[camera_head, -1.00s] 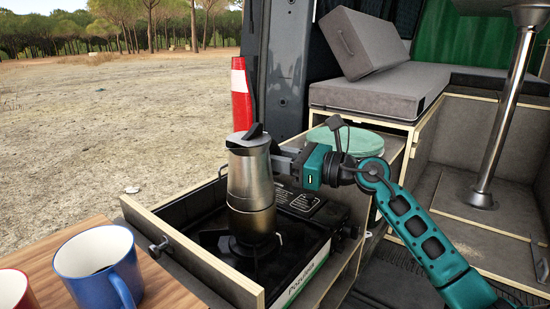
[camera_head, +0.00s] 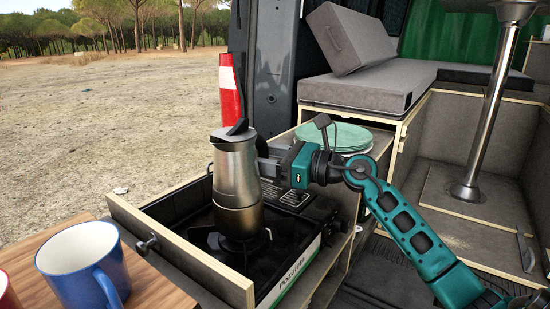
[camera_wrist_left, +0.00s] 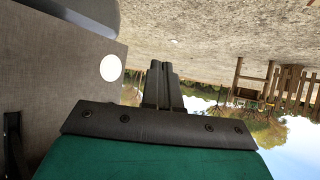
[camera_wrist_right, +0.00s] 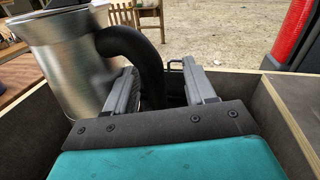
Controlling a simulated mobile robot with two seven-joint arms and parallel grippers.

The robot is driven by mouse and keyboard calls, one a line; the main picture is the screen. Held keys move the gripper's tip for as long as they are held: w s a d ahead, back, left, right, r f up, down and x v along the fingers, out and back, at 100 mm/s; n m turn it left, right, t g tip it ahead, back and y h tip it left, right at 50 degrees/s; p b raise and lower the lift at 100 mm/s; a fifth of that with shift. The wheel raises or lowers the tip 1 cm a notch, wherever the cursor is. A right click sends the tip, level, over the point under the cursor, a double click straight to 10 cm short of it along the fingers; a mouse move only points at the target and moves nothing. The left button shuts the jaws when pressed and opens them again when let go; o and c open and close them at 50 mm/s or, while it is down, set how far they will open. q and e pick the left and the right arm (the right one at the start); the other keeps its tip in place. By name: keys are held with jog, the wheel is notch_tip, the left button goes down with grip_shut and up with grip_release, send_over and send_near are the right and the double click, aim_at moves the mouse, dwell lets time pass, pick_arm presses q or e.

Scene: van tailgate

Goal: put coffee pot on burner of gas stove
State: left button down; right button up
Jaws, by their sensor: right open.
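The silver coffee pot (camera_head: 237,178) stands upright over the burner (camera_head: 226,240) of the black gas stove (camera_head: 284,256). Its base appears to rest on the burner's supports. My right gripper (camera_head: 264,160) is at the pot's right side, by the handle. In the right wrist view, the jaws of my right gripper (camera_wrist_right: 160,88) are apart, with the curved black handle (camera_wrist_right: 146,62) between them and the pot's body (camera_wrist_right: 68,58) to the left. My left gripper (camera_wrist_left: 163,85) shows only in the left wrist view, with its fingers together and empty.
The stove sits in a wooden-edged drawer (camera_head: 180,254). A wooden table (camera_head: 150,290) with a blue mug (camera_head: 84,266) is at the lower left. Green plates (camera_head: 338,137) stand on the counter behind my right gripper. A red-and-white cone (camera_head: 230,88) is beyond.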

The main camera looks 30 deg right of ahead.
jog(key=shift+r+p, duration=0.3)
jog(key=shift+r, duration=0.15)
jog(key=shift+r+p, duration=0.4)
jog(key=shift+r, duration=0.05)
pick_arm(q)
jog(key=shift+w+d+b, duration=0.1)
jog(key=shift+b, duration=1.1)
pick_arm(e)
jog(key=v, duration=1.2)
jog(key=shift+f, duration=0.35)
pick_arm(q)
jog(key=shift+s+f, duration=0.25)
jog(key=shift+f, duration=0.05)
